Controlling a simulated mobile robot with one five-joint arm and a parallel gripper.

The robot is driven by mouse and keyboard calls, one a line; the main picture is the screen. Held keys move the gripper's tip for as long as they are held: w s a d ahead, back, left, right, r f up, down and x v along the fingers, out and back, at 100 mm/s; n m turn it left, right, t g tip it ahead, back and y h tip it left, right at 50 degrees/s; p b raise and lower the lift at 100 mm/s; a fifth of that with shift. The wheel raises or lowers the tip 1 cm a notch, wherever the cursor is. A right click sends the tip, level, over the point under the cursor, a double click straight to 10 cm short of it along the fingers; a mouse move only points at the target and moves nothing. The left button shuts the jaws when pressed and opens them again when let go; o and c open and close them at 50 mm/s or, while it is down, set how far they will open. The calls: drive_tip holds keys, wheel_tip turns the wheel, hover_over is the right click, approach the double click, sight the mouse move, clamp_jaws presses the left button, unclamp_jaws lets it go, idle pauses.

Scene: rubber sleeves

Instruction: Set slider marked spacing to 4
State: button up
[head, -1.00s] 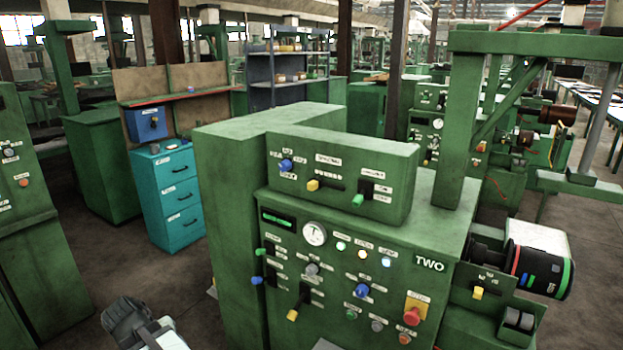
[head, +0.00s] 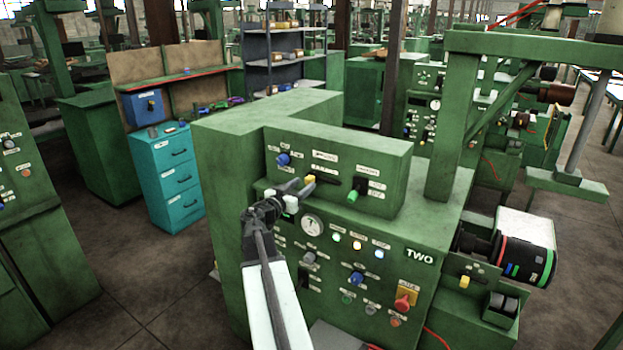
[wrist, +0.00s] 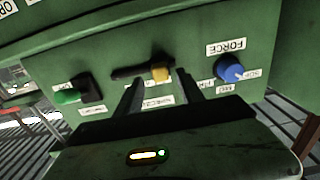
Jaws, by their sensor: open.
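The yellow slider knob (head: 310,179) sits near the left end of a dark horizontal slot (head: 327,181) on the upper green panel. A small white label (head: 325,156) above the slot is too blurred to read surely. In the wrist view, which looks upside down, the yellow knob (wrist: 160,73) is near the slot's right end. My gripper (head: 303,188) is open in front of the panel, just at the knob's lower left in the head view. In the wrist view its two dark fingers (wrist: 159,78) stand either side of the knob, with no visible grip on it.
A blue knob (head: 283,159) marked FORCE in the wrist view (wrist: 228,68) is beside the slider. A green-handled switch (head: 353,195) is on the other side. My arm covers part of the lower panel, which holds a gauge (head: 312,225), lamps and a red button (head: 403,301).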

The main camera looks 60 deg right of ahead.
sight(307, 182)
drive_tip(key=d, duration=0.5)
drive_tip(key=shift+a, duration=0.1)
clamp_jaws()
idle(1.2)
